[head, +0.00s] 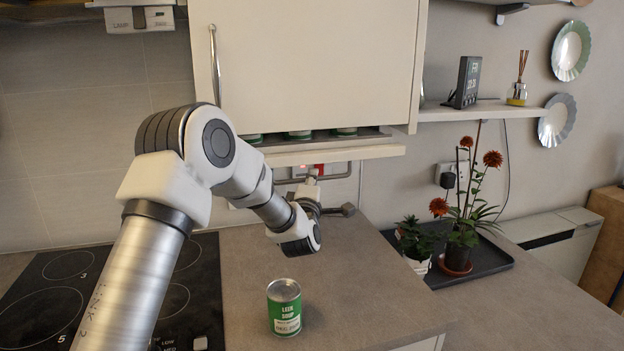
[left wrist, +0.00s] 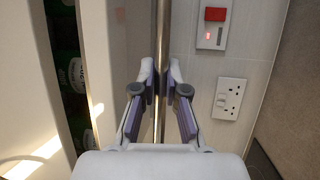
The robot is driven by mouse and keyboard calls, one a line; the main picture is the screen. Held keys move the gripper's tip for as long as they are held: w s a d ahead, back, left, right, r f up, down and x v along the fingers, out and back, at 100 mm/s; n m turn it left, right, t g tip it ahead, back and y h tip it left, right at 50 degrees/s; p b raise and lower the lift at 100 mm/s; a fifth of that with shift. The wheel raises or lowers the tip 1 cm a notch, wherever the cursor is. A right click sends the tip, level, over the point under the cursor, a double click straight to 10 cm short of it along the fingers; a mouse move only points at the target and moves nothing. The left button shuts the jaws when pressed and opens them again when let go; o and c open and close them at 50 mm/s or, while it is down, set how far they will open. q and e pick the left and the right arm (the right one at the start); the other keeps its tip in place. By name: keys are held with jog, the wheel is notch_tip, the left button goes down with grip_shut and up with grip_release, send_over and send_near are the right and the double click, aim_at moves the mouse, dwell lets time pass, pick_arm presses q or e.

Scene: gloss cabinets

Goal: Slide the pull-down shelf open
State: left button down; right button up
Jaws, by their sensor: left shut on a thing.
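The pull-down shelf (head: 335,155) sits low under the cream wall cabinet (head: 310,60), with green cans (head: 299,134) showing in the gap above its front strip. A grey metal bar handle (head: 343,172) runs beneath it. My left gripper (head: 311,180) is at this bar, partly hidden by my own wrist. In the left wrist view, its two fingers (left wrist: 161,88) are closed on the bar (left wrist: 162,40), one on each side. The shelf's cream side and shadowed green cans (left wrist: 75,70) show at the left there. My right gripper is not in view.
A green soup can (head: 285,312) stands upright on the counter (head: 350,280) below my left arm. A black hob (head: 50,300) lies at the left. A dark tray (head: 480,262) with potted plants stands at the right. Wall sockets (left wrist: 229,98) are beside the bar.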

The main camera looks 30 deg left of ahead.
pick_arm(q)
notch_tip(320, 180, down, 8)
jog(key=b, duration=0.5)
jog(key=shift+f, duration=0.25)
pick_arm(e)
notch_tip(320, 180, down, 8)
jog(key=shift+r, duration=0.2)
pick_arm(q)
jog(key=c, duration=1.2)
grip_release()
jog(key=shift+w, duration=0.1)
jog(key=v, duration=1.1)
jog(key=shift+s+f, duration=0.2)
jog(key=shift+s, duration=0.15)
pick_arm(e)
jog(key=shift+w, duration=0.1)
